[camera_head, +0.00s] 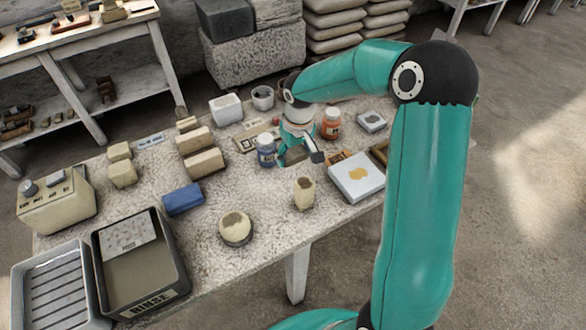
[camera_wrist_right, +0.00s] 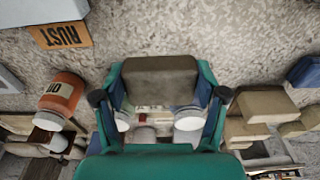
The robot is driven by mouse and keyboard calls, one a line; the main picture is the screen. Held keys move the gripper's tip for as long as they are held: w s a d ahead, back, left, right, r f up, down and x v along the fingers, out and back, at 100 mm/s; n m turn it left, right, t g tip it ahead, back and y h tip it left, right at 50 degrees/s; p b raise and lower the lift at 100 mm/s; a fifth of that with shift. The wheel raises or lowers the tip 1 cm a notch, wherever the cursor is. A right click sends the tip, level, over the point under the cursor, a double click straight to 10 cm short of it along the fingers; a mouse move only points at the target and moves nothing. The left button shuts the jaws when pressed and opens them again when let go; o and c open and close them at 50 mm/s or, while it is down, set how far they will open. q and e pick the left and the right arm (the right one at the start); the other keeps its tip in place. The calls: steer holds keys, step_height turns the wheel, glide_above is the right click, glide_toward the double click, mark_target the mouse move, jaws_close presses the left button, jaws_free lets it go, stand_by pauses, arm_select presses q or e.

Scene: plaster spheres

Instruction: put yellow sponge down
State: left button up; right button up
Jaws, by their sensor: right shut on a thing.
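My right gripper (camera_head: 297,157) hangs over the back middle of the speckled table (camera_head: 265,200), between a blue-labelled jar (camera_head: 266,151) and an orange jar (camera_head: 331,124). It is shut on a block, which I take for the yellow sponge (camera_wrist_right: 158,78); it looks dull brown in the shade. In the right wrist view the block sits across the two fingertips, with speckled tabletop beyond it. In the head view the arm and fingers hide most of the block. I cannot tell whether it touches the table. My left gripper is not in view.
A blue block (camera_head: 183,199) and pale blocks (camera_head: 204,162) lie to the left. A pale cylinder (camera_head: 304,193), a round plaster piece (camera_head: 235,229) and a white box (camera_head: 356,178) stand nearer. A RINSE tray (camera_head: 180,268) is front left. Bare tabletop shows between the blue block and cylinder.

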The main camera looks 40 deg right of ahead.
mark_target(294, 175)
steer(key=shift+f, duration=3.3)
steer(key=shift+f, duration=0.1)
steer(key=o, duration=1)
steer(key=r, duration=0.4)
steer(key=s+r, duration=0.1)
steer(key=r, duration=0.7)
steer(key=shift+s+a+r, duration=0.1)
steer(key=shift+s+a, duration=0.1)
steer(key=shift+s, duration=0.05)
